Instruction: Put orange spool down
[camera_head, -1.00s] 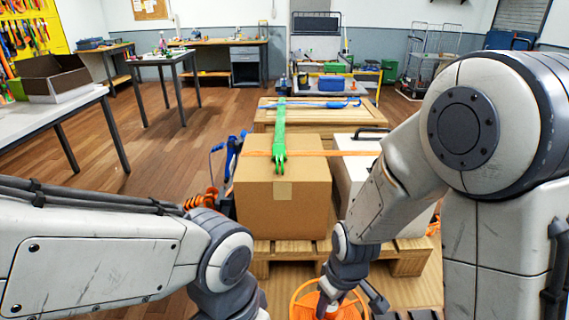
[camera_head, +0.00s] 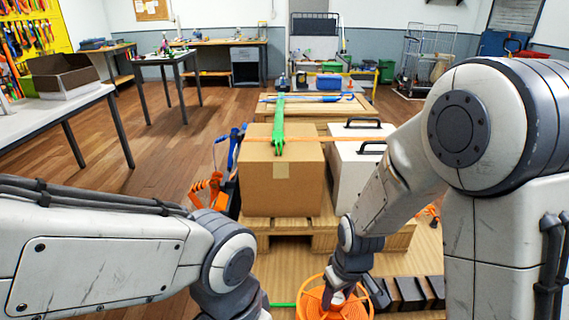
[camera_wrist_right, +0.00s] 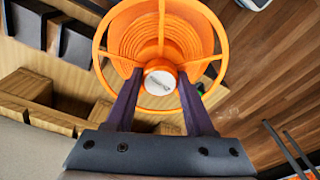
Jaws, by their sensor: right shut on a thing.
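The orange spool (camera_head: 316,301) is at the bottom middle of the head view, its lower part cut off by the frame edge. My right gripper (camera_head: 339,294) reaches down into it from above. In the right wrist view, the spool (camera_wrist_right: 160,36) shows its spoked rim and ribbed body. The two dark fingers of my right gripper (camera_wrist_right: 160,80) are shut on its pale-centred hub, one on each side. I cannot tell whether the spool touches a surface below. My left arm enters from the left, but its gripper is below the frame.
A cardboard box (camera_head: 281,185) and a white case (camera_head: 350,165) stand on a wooden pallet (camera_head: 390,239) ahead, with green and orange straps across. A row of dark blocks (camera_head: 411,294) lies right of the spool. Open floor (camera_head: 150,165) is at the left.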

